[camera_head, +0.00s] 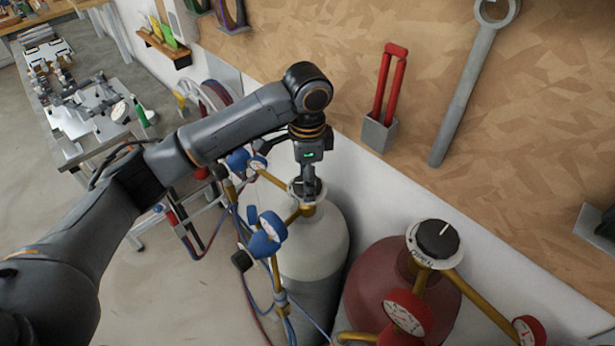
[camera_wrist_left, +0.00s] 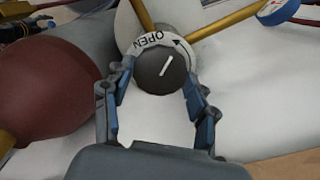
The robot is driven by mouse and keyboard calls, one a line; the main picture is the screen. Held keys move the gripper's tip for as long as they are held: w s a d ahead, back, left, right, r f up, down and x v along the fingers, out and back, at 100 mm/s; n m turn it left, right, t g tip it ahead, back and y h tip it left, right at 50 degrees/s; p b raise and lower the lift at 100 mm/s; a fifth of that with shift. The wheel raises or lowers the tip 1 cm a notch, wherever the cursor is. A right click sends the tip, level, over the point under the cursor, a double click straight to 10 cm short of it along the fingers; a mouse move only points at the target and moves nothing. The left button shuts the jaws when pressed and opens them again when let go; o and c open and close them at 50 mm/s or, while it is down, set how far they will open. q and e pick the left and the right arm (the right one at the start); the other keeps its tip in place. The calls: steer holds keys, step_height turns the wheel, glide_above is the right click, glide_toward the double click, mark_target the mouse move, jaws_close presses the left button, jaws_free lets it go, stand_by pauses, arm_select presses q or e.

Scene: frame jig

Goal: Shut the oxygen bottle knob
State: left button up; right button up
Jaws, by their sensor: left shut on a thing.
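The oxygen bottle (camera_head: 315,243) is the white cylinder with blue gauges, in the middle of the head view. Its dark knob (camera_wrist_left: 163,70) shows in the left wrist view on a white dial marked OPEN with an arrow. A white line on the knob slants up to the right. My left gripper (camera_head: 307,190) reaches down onto the knob from above. In the wrist view the left gripper (camera_wrist_left: 160,80) has its fingers on either side of the knob, shut on it. In the head view the knob is mostly hidden by the gripper. My right gripper is not in view.
A red bottle (camera_head: 375,285) with its own black knob (camera_head: 438,239) and red gauges stands to the right. Blue gauges (camera_head: 272,226) and hoses hang by the white bottle. A wooden wall with a wrench (camera_head: 465,85) and red-handled tool (camera_head: 390,85) is behind.

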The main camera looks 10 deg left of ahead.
arm_select(q)
steer(key=m, duration=1.3)
steer(key=shift+m, duration=0.4)
steer(key=m, duration=1.2)
steer(key=shift+r+m, duration=0.1)
steer(key=shift+m, duration=0.3)
steer(key=o, duration=1.1)
steer(key=shift+o, duration=0.2)
